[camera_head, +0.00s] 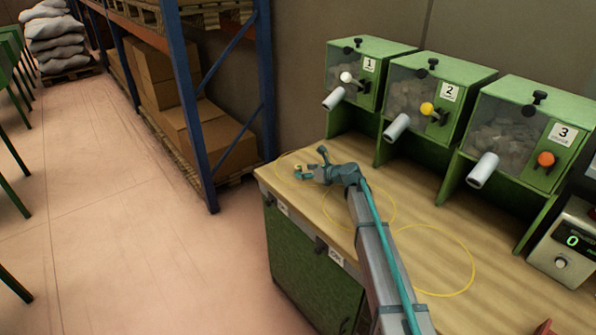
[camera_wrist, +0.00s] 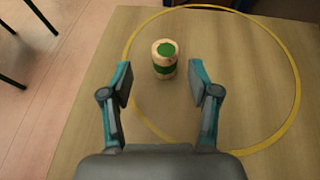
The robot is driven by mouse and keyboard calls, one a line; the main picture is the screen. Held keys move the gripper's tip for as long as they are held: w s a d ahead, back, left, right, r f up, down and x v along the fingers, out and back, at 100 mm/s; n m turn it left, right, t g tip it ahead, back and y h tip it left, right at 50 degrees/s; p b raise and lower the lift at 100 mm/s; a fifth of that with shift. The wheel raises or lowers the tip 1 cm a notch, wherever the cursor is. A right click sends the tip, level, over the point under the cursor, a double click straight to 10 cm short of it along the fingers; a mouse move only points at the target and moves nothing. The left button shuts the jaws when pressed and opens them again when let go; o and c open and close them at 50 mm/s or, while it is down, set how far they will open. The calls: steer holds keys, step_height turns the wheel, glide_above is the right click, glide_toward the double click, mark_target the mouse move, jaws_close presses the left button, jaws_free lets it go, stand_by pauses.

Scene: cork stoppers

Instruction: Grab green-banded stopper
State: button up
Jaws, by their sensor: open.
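The green-banded stopper (camera_wrist: 164,60) is a pale cork cylinder with a green band and a green spot on its top. It stands upright on the wooden bench (camera_wrist: 92,80), inside a yellow ring line (camera_wrist: 297,90). My gripper (camera_wrist: 163,78) is open and empty in the wrist view. The stopper is just beyond the fingertips, roughly centred between them, and no finger touches it. In the head view my gripper (camera_head: 309,168) is low over the far left end of the bench, and the stopper shows there only as a small pale spot (camera_head: 298,168).
Green dispensers 1 (camera_head: 351,86), 2 (camera_head: 425,105) and 3 (camera_head: 515,137) stand along the back of the bench, with spouts toward the front. More yellow rings (camera_head: 472,265) mark the bench top. A digital device (camera_head: 565,245) stands at the right. A blue-framed shelf (camera_head: 190,100) stands beyond the left end.

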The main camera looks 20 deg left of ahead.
mark_target(298, 170)
steer(key=shift+w+a+f+p, duration=0.1)
steer(key=shift+w+a+p, duration=0.3)
steer(key=shift+a, duration=0.1)
steer(key=p+x, duration=0.1)
steer(key=x, duration=0.3)
steer(key=shift+d+f, duration=0.15)
steer(key=c, duration=0.9)
